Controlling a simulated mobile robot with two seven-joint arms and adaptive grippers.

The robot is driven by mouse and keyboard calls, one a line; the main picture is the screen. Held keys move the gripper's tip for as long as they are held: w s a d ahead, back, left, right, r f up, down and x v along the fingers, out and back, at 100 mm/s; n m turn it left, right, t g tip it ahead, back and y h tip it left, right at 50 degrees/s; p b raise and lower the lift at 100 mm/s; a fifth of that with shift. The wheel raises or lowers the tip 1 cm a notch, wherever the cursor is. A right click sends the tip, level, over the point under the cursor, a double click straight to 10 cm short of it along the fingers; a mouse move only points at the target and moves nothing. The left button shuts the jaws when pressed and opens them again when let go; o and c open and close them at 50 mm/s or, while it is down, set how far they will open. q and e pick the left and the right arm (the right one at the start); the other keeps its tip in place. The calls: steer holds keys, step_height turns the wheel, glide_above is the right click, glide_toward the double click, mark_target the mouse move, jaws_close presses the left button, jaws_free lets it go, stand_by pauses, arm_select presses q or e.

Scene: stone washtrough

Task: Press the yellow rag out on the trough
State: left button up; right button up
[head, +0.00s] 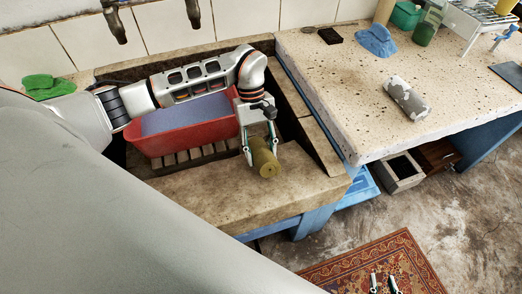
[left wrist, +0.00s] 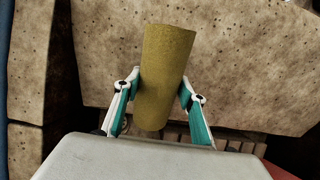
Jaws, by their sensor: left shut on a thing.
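The yellow rag (head: 265,164) is a rolled, olive-yellow cylinder. My left gripper (head: 260,148) is shut on it, with one finger on each side. In the left wrist view the rag (left wrist: 165,75) stands lengthwise between the fingers of the left gripper (left wrist: 160,98). The stone trough (head: 215,192) is brown, with a broad front ledge. The rag is at the inner edge of this ledge, near its right part; I cannot tell whether it touches the stone. My right gripper (head: 383,283) is open and empty, low over the patterned rug.
A red basin (head: 185,144) with bluish water stands in the trough beneath my left arm. The speckled slab (head: 345,95) at right bears a grey-white roll (head: 408,97) and a blue cloth (head: 376,40). A green cloth (head: 48,87) lies at the far left. Taps (head: 115,22) hang above.

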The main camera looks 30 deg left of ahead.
mark_target(260, 148)
arm_select(q)
steer(key=shift+x, duration=0.8)
arm_select(e)
steer(key=shift+s+f, duration=0.25)
steer(key=shift+f, duration=0.25)
